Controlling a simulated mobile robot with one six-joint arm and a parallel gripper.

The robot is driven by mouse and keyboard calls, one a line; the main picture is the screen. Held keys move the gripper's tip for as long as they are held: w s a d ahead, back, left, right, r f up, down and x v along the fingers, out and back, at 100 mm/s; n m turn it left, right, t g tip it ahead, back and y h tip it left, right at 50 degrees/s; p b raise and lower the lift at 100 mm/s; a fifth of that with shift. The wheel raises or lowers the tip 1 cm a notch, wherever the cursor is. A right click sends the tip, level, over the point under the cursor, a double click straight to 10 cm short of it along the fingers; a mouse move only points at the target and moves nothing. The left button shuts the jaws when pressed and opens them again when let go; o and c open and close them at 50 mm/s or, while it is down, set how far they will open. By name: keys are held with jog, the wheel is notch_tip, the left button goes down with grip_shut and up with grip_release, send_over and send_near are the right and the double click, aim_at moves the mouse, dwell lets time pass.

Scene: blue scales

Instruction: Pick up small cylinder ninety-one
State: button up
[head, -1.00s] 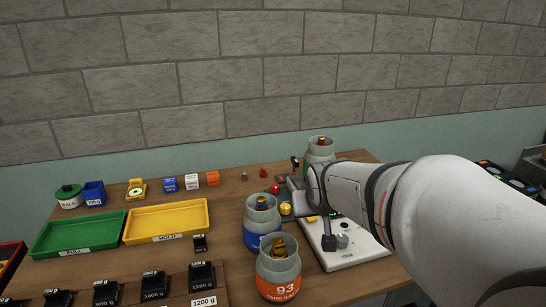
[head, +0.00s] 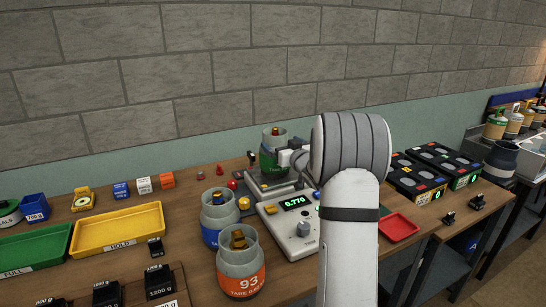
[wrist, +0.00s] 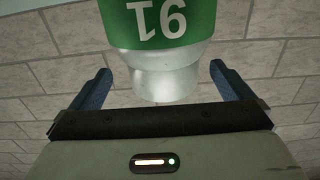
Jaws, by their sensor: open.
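Cylinder ninety-one (head: 271,160), with a grey top and a green band, stands upright on the platform of the scale (head: 283,215) at the back of the bench. In the wrist view, cylinder 91 (wrist: 160,22) appears upside down, its number on the green band and its pale end reaching between my fingers. My gripper (wrist: 161,84) is open, with one blue finger on each side and a visible gap to the cylinder. In the head view my gripper (head: 287,158) is at the cylinder's right side, partly hidden by my wrist.
The scale display reads about 0.770. An orange-banded cylinder 93 (head: 241,268) and a blue-banded cylinder (head: 219,216) stand left of the scale. Yellow (head: 120,229) and green trays lie further left; a red tray (head: 398,227) and black cases (head: 417,176) are at right.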

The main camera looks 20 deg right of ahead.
jog(key=w, duration=0.1)
jog(key=w+p, duration=0.1)
jog(key=w, duration=0.3)
jog(key=shift+a, duration=0.3)
jog(key=shift+c, duration=0.3)
jog(key=shift+f, duration=0.2)
jog(key=c, duration=2)
jog(key=shift+r, duration=0.15)
